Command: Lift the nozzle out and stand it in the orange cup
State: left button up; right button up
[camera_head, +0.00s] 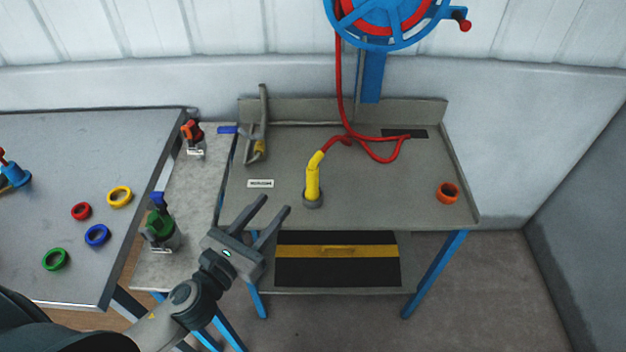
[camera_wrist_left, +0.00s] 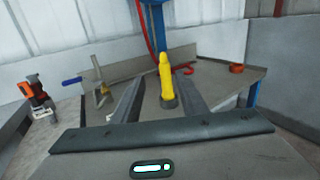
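The yellow nozzle (camera_head: 313,180) stands upright in a grey round holder (camera_head: 312,201) on the grey bench, with a red hose (camera_head: 342,95) running from its top. It also shows in the left wrist view (camera_wrist_left: 166,76), between and beyond the two fingers. The orange cup (camera_head: 447,193) sits empty near the bench's right edge, and it shows in the left wrist view (camera_wrist_left: 236,68). My left gripper (camera_head: 276,204) is open and empty, in front of the bench and to the left of the nozzle, apart from it. My right gripper is not in view.
A blue hose reel (camera_head: 385,18) is mounted behind the bench. A metal clamp-like fixture (camera_head: 258,135) stands at the bench's back left. A side table (camera_head: 60,150) with coloured rings is on the left. The bench top between nozzle and cup is clear.

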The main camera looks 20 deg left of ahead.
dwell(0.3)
pick_arm(q)
jog(key=shift+w, duration=0.1)
jog(key=p, duration=0.4)
send_near(307, 165)
jog(key=x, duration=0.5)
jog(key=shift+w+d, duration=0.1)
jog(key=shift+w, duration=0.2)
jog(key=shift+w+d, duration=0.1)
jog(key=shift+w, duration=0.2)
